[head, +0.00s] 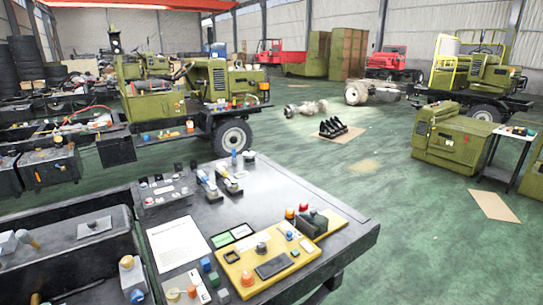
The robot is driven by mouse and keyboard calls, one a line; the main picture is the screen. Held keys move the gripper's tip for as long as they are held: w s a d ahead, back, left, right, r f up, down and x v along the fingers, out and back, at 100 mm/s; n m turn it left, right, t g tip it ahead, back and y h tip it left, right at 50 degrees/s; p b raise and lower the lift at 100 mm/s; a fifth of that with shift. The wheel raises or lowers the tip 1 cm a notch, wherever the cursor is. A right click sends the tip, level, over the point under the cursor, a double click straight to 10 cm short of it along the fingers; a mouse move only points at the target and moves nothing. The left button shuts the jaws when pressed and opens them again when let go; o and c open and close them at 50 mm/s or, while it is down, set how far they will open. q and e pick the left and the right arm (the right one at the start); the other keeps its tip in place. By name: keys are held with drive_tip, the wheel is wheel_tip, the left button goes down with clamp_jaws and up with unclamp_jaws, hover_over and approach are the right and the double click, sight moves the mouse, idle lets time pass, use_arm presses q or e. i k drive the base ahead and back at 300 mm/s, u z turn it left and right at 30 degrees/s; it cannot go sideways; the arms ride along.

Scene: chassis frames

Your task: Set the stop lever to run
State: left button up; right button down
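A dark workbench (300,190) stands in front of me with several control pieces on it. Two small lever-like units with pale and blue parts, a left one (207,184) and a right one (229,179), sit near its far edge. A yellow panel (232,270) near the front carries a round knob (261,248), a dark rectangular plate (274,266) and small buttons. I cannot tell which piece is the stop lever, nor read any run or stop marking. Neither of my grippers is in view.
A white sheet (178,244) lies on the bench, left of a green-and-white card (231,236). Dark bins (50,167) stand at the left. Green vehicles (215,85) are beyond. Green floor (400,210) is open to the right.

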sight(23, 236)
drive_tip(key=u, duration=2.25)
drive_tip(key=k, duration=0.6)
drive_tip(key=u, duration=0.7)
drive_tip(key=i, duration=0.95)
drive_tip(key=z, duration=0.45)
